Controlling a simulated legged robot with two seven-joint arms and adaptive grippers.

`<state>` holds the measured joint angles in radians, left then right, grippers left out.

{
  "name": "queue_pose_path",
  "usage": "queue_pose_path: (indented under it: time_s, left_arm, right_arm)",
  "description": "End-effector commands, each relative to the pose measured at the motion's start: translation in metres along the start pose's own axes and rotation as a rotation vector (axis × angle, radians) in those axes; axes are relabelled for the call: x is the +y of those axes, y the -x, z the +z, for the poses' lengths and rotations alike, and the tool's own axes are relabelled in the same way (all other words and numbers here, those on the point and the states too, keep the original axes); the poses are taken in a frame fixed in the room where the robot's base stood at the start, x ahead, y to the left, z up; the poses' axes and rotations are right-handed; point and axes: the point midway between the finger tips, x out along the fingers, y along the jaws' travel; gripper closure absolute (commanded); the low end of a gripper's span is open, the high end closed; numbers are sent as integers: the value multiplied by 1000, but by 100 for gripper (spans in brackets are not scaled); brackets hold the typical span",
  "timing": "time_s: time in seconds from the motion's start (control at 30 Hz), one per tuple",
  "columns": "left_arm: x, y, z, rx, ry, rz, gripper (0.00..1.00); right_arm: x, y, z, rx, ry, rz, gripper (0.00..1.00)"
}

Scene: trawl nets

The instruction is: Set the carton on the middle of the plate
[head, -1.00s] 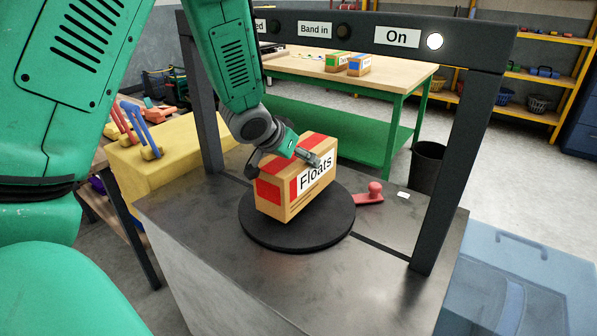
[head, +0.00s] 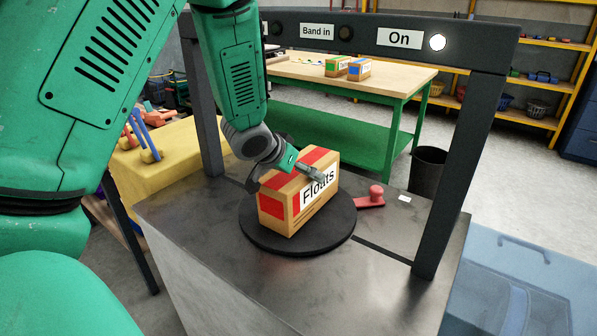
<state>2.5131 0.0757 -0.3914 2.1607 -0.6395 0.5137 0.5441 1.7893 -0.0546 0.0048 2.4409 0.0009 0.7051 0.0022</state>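The carton (head: 272,209) is a tan box with red panels and a white "Floats" label. It stands upright over the round black plate (head: 337,228), roughly central, perhaps a little toward the front left. Its base looks at or very near the plate's surface; I cannot tell whether it touches. My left gripper (head: 284,176) reaches down from above and is shut on the carton, one finger on the label side and the other at the far left side, partly hidden. My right gripper is not in view.
The plate lies on a dark metal bench (head: 220,265) under a black frame (head: 446,180) with a lit "On" lamp (head: 437,42). A red handle (head: 374,196) sits right of the plate. A blue clear bin (head: 520,290) stands at lower right, a yellow block (head: 165,175) at left.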

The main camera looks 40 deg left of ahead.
Motion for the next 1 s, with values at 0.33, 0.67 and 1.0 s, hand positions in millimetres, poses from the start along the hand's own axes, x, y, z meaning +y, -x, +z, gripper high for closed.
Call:
queue_pose_path:
  time_s: [0.33, 0.67, 1.0]
  left_arm:
    - [0, 72, -2, 2, 1, 0, 0]
    - [0, 114, -1, 0, 1, 1, 0]
    - [0, 117, 0, -1, 0, 0, 0]
  right_arm:
    - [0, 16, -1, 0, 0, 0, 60]
    - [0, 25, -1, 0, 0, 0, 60]
    - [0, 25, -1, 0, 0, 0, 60]
